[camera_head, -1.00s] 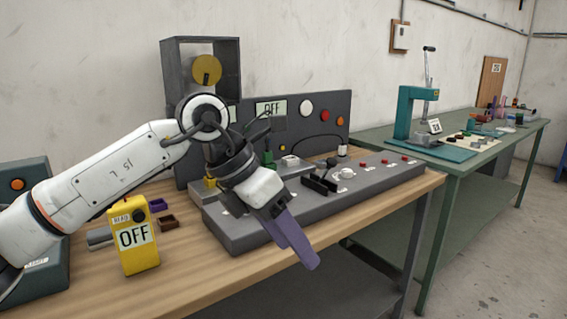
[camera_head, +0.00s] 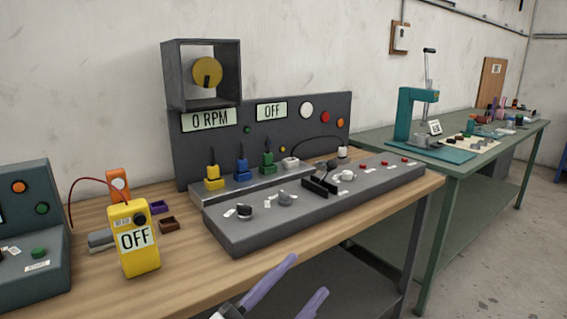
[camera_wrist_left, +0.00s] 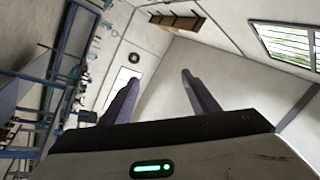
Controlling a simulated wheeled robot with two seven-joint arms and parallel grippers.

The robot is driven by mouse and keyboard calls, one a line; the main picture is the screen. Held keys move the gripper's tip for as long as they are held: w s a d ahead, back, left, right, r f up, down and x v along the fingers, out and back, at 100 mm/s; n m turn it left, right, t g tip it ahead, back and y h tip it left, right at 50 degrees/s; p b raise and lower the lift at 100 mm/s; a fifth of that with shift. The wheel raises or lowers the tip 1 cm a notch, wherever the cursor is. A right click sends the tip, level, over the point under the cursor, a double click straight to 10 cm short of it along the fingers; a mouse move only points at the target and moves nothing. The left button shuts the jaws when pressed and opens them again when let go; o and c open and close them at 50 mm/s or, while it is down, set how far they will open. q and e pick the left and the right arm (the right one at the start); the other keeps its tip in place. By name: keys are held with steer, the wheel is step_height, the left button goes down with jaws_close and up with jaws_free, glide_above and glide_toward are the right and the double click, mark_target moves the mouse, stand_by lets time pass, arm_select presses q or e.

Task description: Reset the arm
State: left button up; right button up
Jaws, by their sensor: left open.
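My left gripper (camera_head: 292,288) shows at the bottom middle of the head view, below the front edge of the wooden bench. Its two purple fingers are apart with nothing between them. In the left wrist view the same open fingers (camera_wrist_left: 158,100) point out into the room, with walls and a window beyond. My left arm no longer covers the bench; only the gripper end shows. My right gripper is not in either view.
The wooden bench (camera_head: 190,285) holds a grey control panel (camera_head: 330,195), a yellow meter (camera_head: 140,262) reading OFF and a dark console (camera_head: 35,270) at left. Displays read 0 RPM and OFF. A green table (camera_head: 470,160) with a teal press (camera_head: 405,115) stands at right.

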arm_select(q)
steer(key=s+a+f+n+t+y, duration=0.1)
steer(key=a+f+n+y, duration=0.7)
steer(key=f, duration=0.4)
steer(key=s+a+f+n+g+y, duration=0.2)
steer(key=s+a+f+n+g, duration=0.2)
steer(key=s+f, duration=0.6)
steer(key=s+a+f+n+g+y, duration=0.3)
steer(key=s+a+f+n+g, duration=0.1)
steer(key=s+f, duration=0.6)
step_height(320, 180, down, 3)
steer(key=shift+s+a+r+n+y, duration=0.1)
steer(key=shift+s+a+n+y, duration=0.3)
steer(key=shift+a, duration=0.65)
steer(key=shift+w, duration=0.1)
